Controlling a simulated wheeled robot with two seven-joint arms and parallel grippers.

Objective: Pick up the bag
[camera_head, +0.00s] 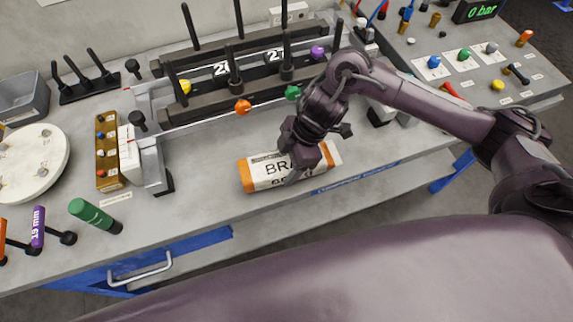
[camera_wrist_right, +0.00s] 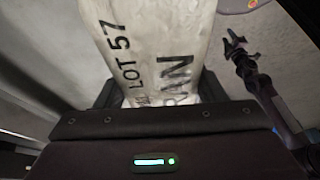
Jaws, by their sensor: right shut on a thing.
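The bag (camera_head: 262,170) is white with orange ends and black lettering. It lies at the front edge of the grey workbench in the head view. My right gripper (camera_head: 300,172) is over its middle and shut on it, hiding part of the lettering. In the right wrist view the bag (camera_wrist_right: 150,45) runs up from between the jaws (camera_wrist_right: 155,98), with "LOT 57" readable. I cannot tell whether the bag is touching the bench or just clear of it.
Behind the bag stands a dark rail fixture (camera_head: 240,95) with upright black rods and coloured knobs. A green-handled tool (camera_head: 92,212), a round white plate (camera_head: 35,160) and a grey bin (camera_head: 24,97) are at left.

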